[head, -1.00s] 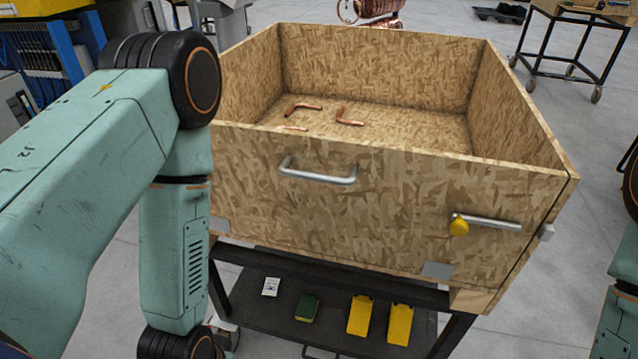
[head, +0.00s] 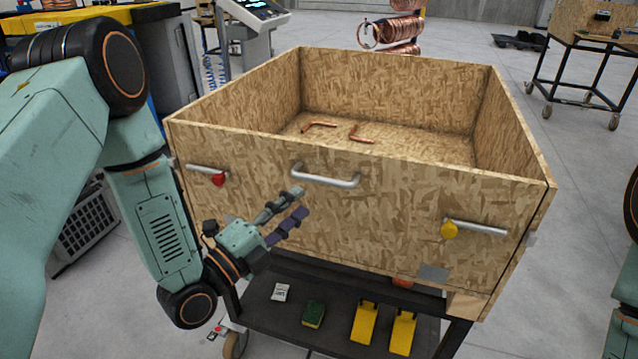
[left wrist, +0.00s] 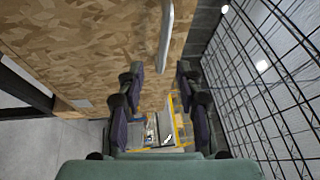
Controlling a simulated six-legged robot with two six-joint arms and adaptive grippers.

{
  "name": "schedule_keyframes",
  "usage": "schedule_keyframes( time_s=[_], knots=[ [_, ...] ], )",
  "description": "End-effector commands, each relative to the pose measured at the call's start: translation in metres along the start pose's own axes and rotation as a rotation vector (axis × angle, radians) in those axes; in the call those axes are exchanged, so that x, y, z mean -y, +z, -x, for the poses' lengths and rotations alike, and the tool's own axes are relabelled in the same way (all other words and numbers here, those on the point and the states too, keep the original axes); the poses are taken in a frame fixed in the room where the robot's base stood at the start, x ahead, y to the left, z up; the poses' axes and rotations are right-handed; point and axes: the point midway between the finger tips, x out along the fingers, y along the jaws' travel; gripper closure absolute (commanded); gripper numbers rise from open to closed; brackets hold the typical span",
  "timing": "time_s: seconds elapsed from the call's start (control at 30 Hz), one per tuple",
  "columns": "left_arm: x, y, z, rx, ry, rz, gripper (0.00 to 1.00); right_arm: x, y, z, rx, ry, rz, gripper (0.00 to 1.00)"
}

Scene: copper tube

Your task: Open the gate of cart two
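The cart's chipboard box (head: 400,209) stands in front of me, its front gate panel upright. A silver handle (head: 326,177) is at the gate's upper middle. A latch with a red knob (head: 218,180) is at the left and a latch with a yellow knob (head: 449,230) at the right. My left gripper (head: 300,202) is open and empty, just below the handle and in front of the panel. The left wrist view shows its two fingers apart (left wrist: 160,90), with the handle (left wrist: 166,40) ahead of them. My right gripper is out of view.
Bent copper tubes (head: 362,135) lie in the box. The dark lower shelf (head: 338,335) holds a green and yellow sponge (head: 313,313) and yellow pieces (head: 364,322). A wheeled table (head: 580,70) stands at the back right. Open floor lies on the right.

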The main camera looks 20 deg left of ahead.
Motion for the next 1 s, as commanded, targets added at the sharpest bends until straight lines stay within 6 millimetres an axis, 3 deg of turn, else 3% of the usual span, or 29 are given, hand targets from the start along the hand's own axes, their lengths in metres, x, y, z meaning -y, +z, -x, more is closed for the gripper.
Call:
schedule_keyframes(
  time_s=[0.27,0.7,1.0],
  knots=[
    [0.006,0.002,-0.007,0.002,-0.03,-0.134,0.64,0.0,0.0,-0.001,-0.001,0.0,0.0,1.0],
    [0.008,-0.001,-0.064,0.003,-0.028,-0.133,0.64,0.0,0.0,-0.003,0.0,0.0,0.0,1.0],
    [0.008,-0.001,-0.077,0.007,-0.027,-0.128,0.64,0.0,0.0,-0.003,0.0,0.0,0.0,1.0]
  ],
)
